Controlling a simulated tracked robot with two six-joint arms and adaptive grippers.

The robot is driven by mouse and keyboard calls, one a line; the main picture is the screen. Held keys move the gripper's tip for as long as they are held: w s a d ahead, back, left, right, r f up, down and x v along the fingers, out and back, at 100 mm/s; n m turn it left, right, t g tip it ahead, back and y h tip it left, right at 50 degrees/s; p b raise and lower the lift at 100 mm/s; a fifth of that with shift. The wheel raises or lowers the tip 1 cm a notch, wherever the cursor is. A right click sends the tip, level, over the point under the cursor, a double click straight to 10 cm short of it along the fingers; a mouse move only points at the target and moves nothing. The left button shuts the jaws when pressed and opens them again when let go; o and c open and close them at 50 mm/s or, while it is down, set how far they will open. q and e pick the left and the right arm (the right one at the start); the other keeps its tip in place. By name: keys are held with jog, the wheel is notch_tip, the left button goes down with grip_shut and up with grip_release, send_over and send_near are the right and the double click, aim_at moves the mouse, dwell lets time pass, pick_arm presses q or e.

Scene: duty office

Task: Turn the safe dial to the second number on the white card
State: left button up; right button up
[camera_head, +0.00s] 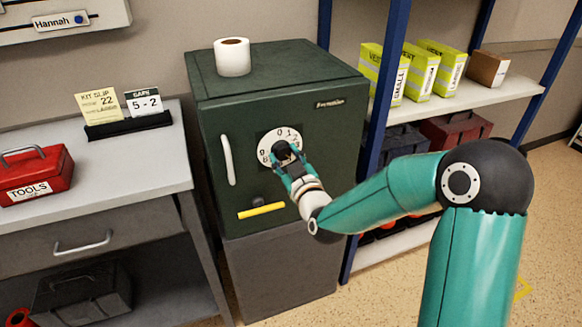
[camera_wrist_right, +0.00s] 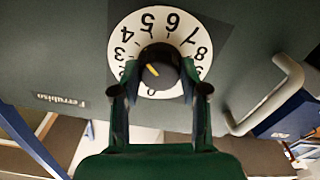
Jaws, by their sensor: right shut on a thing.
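The safe (camera_head: 280,190) is a dark green box with a white numbered dial (camera_head: 266,146) on its door. My right gripper (camera_head: 284,154) is shut on the black dial knob (camera_wrist_right: 160,68), one finger on each side of it. In the right wrist view the dial plate (camera_wrist_right: 128,52) appears upside down. A short yellow mark shows on the knob's left part; I cannot tell exactly which number it points to. Some lower numbers are hidden by the fingers. The white card (camera_head: 148,101) in a black holder reads "5 - 2". My left gripper is not in view.
A yellow kit slip (camera_head: 100,105) reading 22 stands beside the card. The safe has a pale handle (camera_head: 227,160) and a yellow lever (camera_head: 261,211). A paper roll (camera_head: 232,58) stands on top. A red toolbox (camera_head: 36,174) is on the left bench; shelves stand right.

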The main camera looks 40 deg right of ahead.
jog(key=n+b, duration=0.2)
jog(key=shift+f+n+b, duration=0.2)
jog(key=shift+n+b, duration=0.2)
jog(key=n+b, duration=0.2)
jog(key=n, duration=0.1)
jog(key=shift+r+n, duration=0.1)
jog(key=shift+n, duration=0.2)
jog(key=n+b, duration=0.1)
jog(key=n, duration=0.2)
jog(key=shift+n+b, duration=0.3)
jog(key=shift+b, duration=0.05)
jog(key=n, duration=0.3)
jog(key=shift+n, duration=0.4)
jog(key=o, duration=1.1)
jog(key=shift+o, duration=0.2)
